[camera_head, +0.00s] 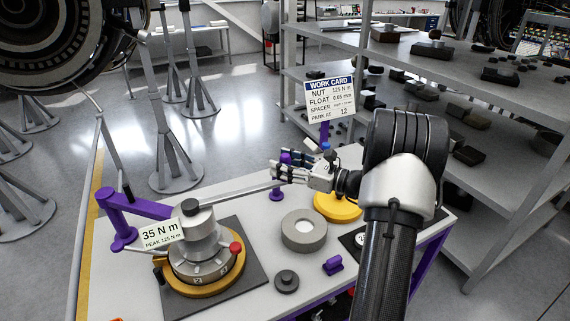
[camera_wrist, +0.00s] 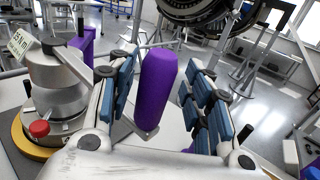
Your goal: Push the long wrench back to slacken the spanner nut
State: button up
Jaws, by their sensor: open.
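The long wrench (camera_head: 240,190) is a grey bar running right from the spanner nut stack (camera_head: 198,245) to an upright purple grip. The nut stack stands on a gold ring on a dark mat; it also shows in the wrist view (camera_wrist: 55,90). A tag there reads 35 N m, peak 125 N m. My gripper (camera_head: 284,169) is at the bar's right end. In the wrist view the purple grip (camera_wrist: 158,85) stands between my open fingers (camera_wrist: 160,95), with visible gaps on both sides. The head view partly hides the grip behind my fingers.
A purple bracket (camera_head: 120,222) stands left of the nut. A grey ring (camera_head: 304,230), a yellow disc (camera_head: 338,205), a dark knob (camera_head: 286,281) and a purple block (camera_head: 332,265) lie on the bench. A work card (camera_head: 330,99) reads nut 125 N m, park at 12. Shelving (camera_head: 440,70) stands behind.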

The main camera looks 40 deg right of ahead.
jog(key=shift+s, duration=0.1)
jog(key=v, duration=1.2)
jog(key=shift+a, duration=0.15)
